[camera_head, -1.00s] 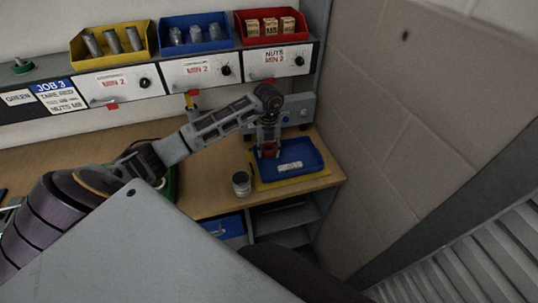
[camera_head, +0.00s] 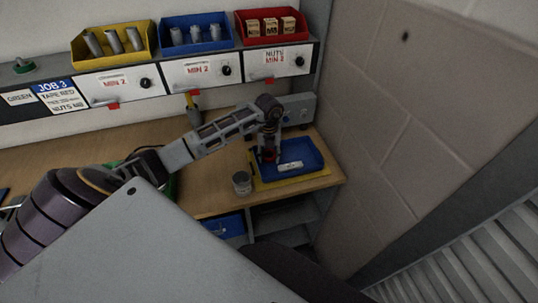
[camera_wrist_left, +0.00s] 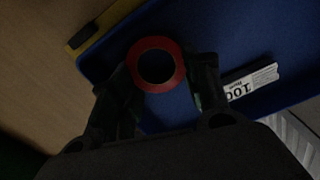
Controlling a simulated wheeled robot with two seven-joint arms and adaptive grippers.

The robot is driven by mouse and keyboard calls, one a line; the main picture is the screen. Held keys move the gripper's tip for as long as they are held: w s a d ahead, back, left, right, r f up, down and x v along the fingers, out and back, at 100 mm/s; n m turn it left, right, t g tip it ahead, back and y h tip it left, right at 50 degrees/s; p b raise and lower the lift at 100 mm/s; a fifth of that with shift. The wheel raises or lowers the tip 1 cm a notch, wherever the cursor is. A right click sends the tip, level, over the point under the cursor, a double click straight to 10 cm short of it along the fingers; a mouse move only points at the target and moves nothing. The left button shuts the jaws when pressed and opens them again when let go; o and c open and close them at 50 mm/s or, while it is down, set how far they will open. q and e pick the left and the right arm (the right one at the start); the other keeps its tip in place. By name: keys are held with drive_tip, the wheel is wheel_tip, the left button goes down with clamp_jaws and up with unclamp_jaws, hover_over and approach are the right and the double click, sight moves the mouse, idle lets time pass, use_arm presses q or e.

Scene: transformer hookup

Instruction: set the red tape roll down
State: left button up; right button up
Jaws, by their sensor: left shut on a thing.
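The red tape roll (camera_wrist_left: 178,79) is a red ring with a dark centre. In the left wrist view it sits between the two fingers of my left gripper (camera_wrist_left: 158,88), which is shut on it. In the head view my left gripper (camera_head: 268,154) points down over the left part of the blue tray (camera_head: 312,157), and only a bit of red shows at its tip. The tray (camera_wrist_left: 260,35) lies beneath the roll in the wrist view. I cannot tell whether the roll touches the tray floor. My right gripper is not in view.
A white label (camera_head: 290,166) lies in the tray, right of the gripper. A yellow mat (camera_head: 318,177) is under the tray. A grey can (camera_head: 242,183) stands left of it near the bench's front edge. A block wall (camera_head: 400,150) closes the right side.

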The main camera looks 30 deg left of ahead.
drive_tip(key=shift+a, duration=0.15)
use_arm(q)
drive_tip(key=shift+f, duration=0.1)
drive_tip(key=o, duration=0.7)
drive_tip(key=shift+o, duration=0.2)
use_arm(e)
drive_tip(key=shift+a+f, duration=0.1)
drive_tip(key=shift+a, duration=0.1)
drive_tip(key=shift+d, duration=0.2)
use_arm(q)
drive_tip(key=shift+r, duration=0.55)
wheel_tip(320, 180, up, 11)
drive_tip(key=b, duration=0.1)
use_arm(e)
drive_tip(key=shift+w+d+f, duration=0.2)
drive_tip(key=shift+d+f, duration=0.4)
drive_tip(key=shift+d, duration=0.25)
